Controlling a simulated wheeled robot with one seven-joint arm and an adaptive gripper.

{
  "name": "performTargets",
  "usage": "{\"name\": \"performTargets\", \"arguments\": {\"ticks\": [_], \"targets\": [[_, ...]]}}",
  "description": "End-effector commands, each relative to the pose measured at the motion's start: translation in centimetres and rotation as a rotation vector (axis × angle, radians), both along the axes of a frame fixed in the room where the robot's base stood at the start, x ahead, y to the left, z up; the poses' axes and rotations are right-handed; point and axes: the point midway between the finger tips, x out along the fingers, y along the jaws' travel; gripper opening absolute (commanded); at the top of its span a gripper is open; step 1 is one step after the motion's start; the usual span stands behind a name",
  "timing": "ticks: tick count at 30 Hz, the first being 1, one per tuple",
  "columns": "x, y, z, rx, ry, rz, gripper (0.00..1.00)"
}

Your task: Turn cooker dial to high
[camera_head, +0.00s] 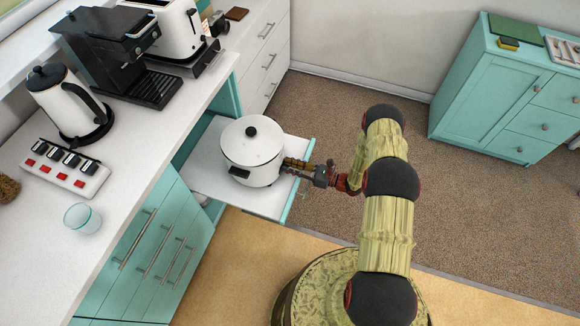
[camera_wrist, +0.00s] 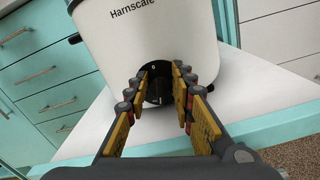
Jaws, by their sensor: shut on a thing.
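The white cooker (camera_head: 250,150) with a black lid knob stands on a pulled-out white shelf (camera_head: 212,178) in the head view. It fills the top middle of the wrist view (camera_wrist: 110,50), with "Harnscale" printed on its front. My gripper (camera_head: 292,163) reaches the cooker's right side in the head view. In the wrist view its yellow-padded fingers (camera_wrist: 162,80) are shut on the dial, one on each side. The fingers hide part of the dial, and I cannot read its setting.
The shelf's teal front edge (camera_head: 297,182) lies under my gripper. On the counter at left are a kettle (camera_head: 66,100), a coffee machine (camera_head: 112,50), a power strip (camera_head: 65,168) and a glass (camera_head: 82,218). The carpet at right is open floor.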

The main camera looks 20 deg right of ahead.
Motion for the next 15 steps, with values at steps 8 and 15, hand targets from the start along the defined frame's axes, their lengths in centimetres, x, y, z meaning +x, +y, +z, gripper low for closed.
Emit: {"name": "performTargets", "arguments": {"ticks": [8, 15], "targets": [[0.19, -0.13, -0.22, 0.108, 0.149, 0.001, 0.00], [0.23, -0.17, -0.19, 0.157, 0.215, 0.001, 0.00]]}}
